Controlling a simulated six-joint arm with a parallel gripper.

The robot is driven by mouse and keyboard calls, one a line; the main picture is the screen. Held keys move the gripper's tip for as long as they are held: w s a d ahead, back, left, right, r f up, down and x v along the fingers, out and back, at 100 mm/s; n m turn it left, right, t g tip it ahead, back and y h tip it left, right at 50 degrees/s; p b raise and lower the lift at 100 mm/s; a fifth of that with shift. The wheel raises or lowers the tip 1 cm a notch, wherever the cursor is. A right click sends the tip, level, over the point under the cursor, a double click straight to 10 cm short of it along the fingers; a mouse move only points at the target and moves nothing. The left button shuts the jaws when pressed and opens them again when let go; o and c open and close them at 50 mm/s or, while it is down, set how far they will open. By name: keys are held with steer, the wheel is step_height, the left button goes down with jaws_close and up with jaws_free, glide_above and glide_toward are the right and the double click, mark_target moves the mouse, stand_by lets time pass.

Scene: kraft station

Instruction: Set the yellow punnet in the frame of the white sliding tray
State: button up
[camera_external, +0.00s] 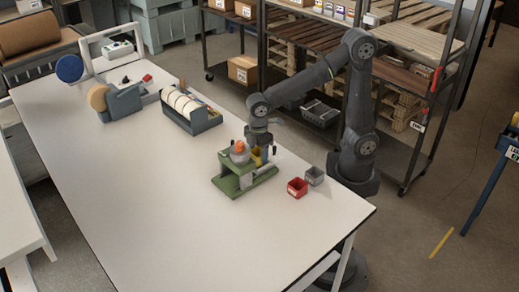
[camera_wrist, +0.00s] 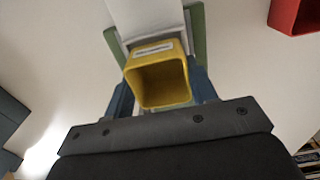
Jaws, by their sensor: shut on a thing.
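The yellow punnet (camera_wrist: 158,82) is an open, empty box with a pale label on its far wall in the wrist view. My gripper (camera_wrist: 162,90) is shut on it, with a blue finger at each side. In the external view the punnet (camera_external: 257,156) shows only partly, below my gripper (camera_external: 259,150). The white sliding tray (camera_wrist: 147,18) lies just beyond the punnet, on a green base (camera_wrist: 197,30). The green base (camera_external: 243,180) also shows in the external view, with an orange part on top. The tray's frame is mostly hidden, and I cannot tell whether the punnet touches it.
A red bin (camera_external: 297,187) and a grey bin (camera_external: 315,175) stand right of the green base. A blue-grey rack with white rolls (camera_external: 190,108) stands behind left. The front and left of the white table (camera_external: 150,200) are clear.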

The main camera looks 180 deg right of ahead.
steer(key=shift+f, duration=0.65)
stand_by(1.4)
steer(key=o, duration=1)
steer(key=shift+o, duration=0.2)
step_height(320, 180, up, 8)
stand_by(0.4)
steer(key=shift+f, duration=3.65)
steer(key=shift+r, duration=0.1)
